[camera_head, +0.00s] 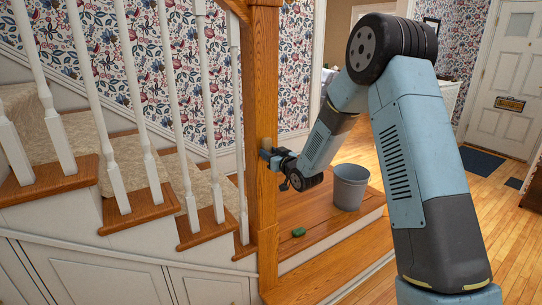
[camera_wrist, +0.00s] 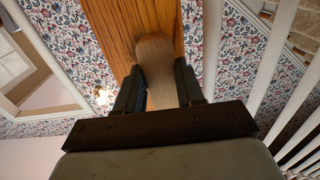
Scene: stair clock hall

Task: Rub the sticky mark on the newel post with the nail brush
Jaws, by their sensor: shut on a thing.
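The newel post (camera_head: 263,90) is a square orange-brown wooden column at the foot of the stair. It also shows in the wrist view (camera_wrist: 115,25), behind the brush. My gripper (camera_head: 271,156) is shut on the pale wooden nail brush (camera_wrist: 156,62), seen between both fingers in the wrist view. In the head view the brush (camera_head: 267,143) is a small tan block at the post's right side. It is at or very near the wood; I cannot tell whether it touches.
A grey bucket (camera_head: 349,187) stands on the wooden landing right of the post. A small green block (camera_head: 298,232) lies on the landing near the post's base. White balusters (camera_head: 140,110) and carpeted steps fill the left. The wooden floor (camera_head: 495,215) is open at right.

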